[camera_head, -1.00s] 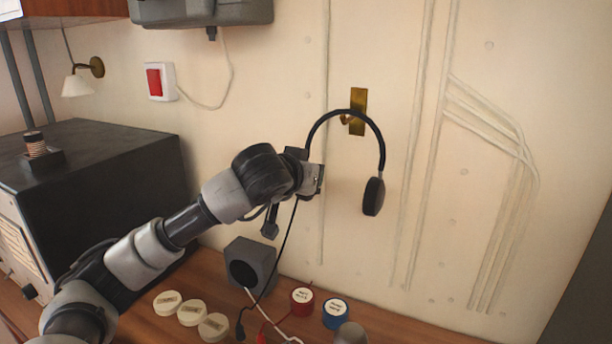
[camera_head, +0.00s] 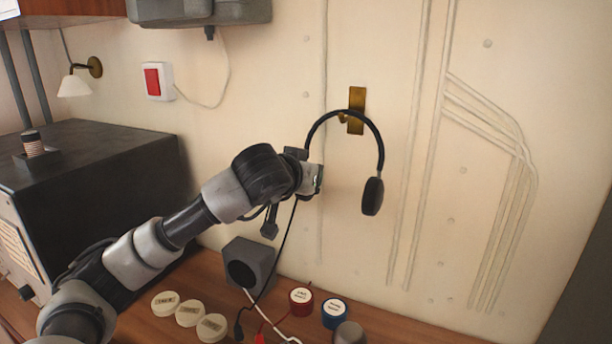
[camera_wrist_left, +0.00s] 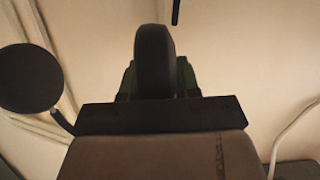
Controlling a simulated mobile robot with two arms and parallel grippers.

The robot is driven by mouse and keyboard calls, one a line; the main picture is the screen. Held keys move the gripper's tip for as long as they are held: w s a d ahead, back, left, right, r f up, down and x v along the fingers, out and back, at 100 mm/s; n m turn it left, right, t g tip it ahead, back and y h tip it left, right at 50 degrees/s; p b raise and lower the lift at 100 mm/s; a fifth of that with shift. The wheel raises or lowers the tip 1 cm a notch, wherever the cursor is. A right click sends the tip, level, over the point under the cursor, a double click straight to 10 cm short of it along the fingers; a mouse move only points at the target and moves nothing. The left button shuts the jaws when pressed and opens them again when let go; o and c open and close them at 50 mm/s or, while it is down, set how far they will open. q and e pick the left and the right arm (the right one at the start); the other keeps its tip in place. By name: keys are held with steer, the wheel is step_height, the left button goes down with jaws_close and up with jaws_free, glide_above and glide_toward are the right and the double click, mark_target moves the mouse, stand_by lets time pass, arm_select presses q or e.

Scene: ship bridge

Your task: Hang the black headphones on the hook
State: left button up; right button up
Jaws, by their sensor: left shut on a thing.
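The black headphones (camera_head: 381,141) are upright in front of the wall, with the band arched at the top and one ear cup (camera_head: 372,196) hanging free on the right. My left gripper (camera_head: 318,180) is shut on the left ear cup, which it mostly hides in the head view. In the left wrist view the held ear cup (camera_wrist_left: 155,62) stands between the fingers, and the free cup (camera_wrist_left: 30,78) is at the left. The brass hook (camera_head: 356,110) is on the wall behind the band's top. I cannot tell whether the band touches it. My right gripper is not in view.
A grey box (camera_head: 249,266), cream round lids (camera_head: 190,313), a red-sided tin (camera_head: 301,300) and a blue-sided tin (camera_head: 334,313) stand on the wooden desk below. A dark cabinet (camera_head: 100,170) is at left.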

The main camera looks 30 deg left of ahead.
arm_select(q)
steer(key=shift+r, duration=0.1)
stand_by(0.6)
steer(key=o, duration=0.9)
steer(key=shift+s, duration=0.1)
steer(key=shift+s+d+b, duration=0.15)
steer(key=shift+s+b, duration=0.65)
steer(key=shift+s, duration=1.45)
steer(key=shift+s+d+b, duration=0.1)
steer(key=shift+s+b, duration=0.7)
steer(key=shift+s, duration=1.4)
